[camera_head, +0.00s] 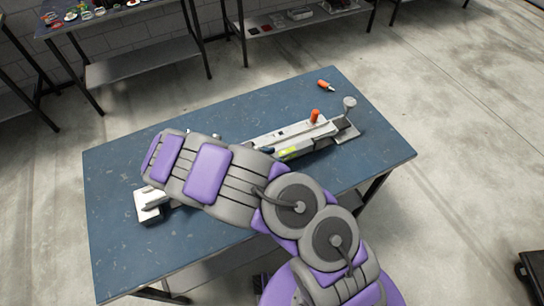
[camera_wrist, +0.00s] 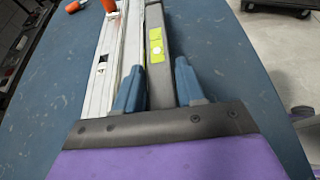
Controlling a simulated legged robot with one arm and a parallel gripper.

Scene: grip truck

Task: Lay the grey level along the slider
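The grey level (camera_wrist: 158,75), a dark grey bar with a yellow-green vial window, runs lengthwise between my fingers in the wrist view. My gripper (camera_wrist: 158,80) has one blue finger close against each side of it and appears shut on it. The slider (camera_wrist: 108,55), a long silver rail, lies just left of the level and roughly parallel, very close to it. In the head view, the slider (camera_head: 270,138) crosses the blue table diagonally, and the level's yellow-green part (camera_head: 289,153) shows along its near side. My arm hides the middle of the slider and most of the level.
The blue table (camera_head: 120,250) has free room at its front left and right. An orange-handled tool (camera_head: 325,85) lies near the back edge. Shelves (camera_head: 130,68) stand behind.

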